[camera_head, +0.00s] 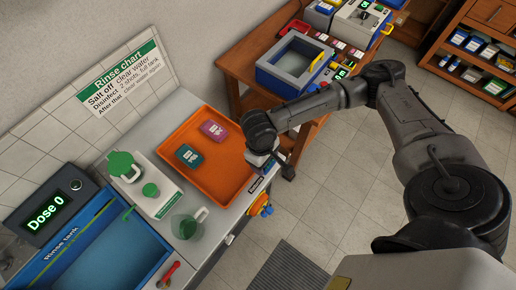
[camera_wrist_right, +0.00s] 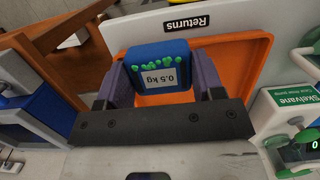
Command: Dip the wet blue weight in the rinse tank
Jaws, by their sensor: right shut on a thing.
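My right gripper (camera_wrist_right: 161,72) is shut on the blue weight (camera_wrist_right: 158,55), which has a white "0.5 kg" label and green spots on its face. In the head view the right gripper (camera_head: 267,163) is at the right edge of the orange tray (camera_head: 216,190); the held weight is mostly hidden there. In the wrist view the orange tray (camera_wrist_right: 245,62) shows behind the weight. The rinse tank (camera_head: 55,247) is a blue basin at the lower left, apart from the gripper. My left gripper is not in view.
A teal weight (camera_head: 189,155) and a purple weight (camera_head: 213,130) lie in the tray. The display (camera_head: 46,211) reads "Dose 0".

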